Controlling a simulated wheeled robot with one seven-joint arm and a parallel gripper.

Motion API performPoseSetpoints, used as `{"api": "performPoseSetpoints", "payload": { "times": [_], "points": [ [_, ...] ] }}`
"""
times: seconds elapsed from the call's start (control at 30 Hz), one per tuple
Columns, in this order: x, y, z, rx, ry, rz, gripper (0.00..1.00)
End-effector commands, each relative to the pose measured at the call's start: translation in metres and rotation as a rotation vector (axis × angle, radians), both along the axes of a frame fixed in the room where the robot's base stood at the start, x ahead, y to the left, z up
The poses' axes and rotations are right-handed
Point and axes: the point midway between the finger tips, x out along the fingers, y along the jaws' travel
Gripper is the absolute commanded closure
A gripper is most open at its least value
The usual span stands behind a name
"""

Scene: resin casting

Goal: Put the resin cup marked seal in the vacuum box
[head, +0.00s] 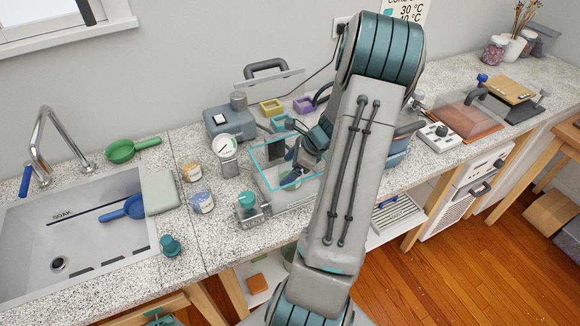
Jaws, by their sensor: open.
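The vacuum box (262,181) is a clear-walled box with a teal rim on the counter, in the middle of the head view. My gripper (300,158) is open at the box's right part, mostly hidden by my own arm. I cannot tell how far inside the walls its fingers are. Two small labelled cups stand left of the box: one with a yellowish band (192,173) and one with a blue and yellow band (203,203). Their markings are too small to read, so I cannot tell which is marked seal. Whether a cup is inside the box is unclear.
A gauge (223,146) and a grey-blue pump (222,125) stand behind the cups. A teal-topped knob (247,201) is at the box's front left corner. The sink (80,240) and a grey-green block (159,192) are at left. Colored molds (271,106) lie behind the box.

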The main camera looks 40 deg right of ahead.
Motion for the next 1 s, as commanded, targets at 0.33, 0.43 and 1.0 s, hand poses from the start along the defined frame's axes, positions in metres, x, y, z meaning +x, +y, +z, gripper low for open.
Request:
{"api": "performPoseSetpoints", "payload": {
  "times": [0.33, 0.43, 1.0],
  "points": [
    [-0.029, -0.03, 0.063, -0.006, -0.003, -0.004, 0.15],
    [-0.037, -0.038, 0.079, -0.005, -0.002, -0.002, 0.15],
    [-0.038, -0.009, 0.119, -0.098, -0.012, 0.182, 0.15]
  ]
}}
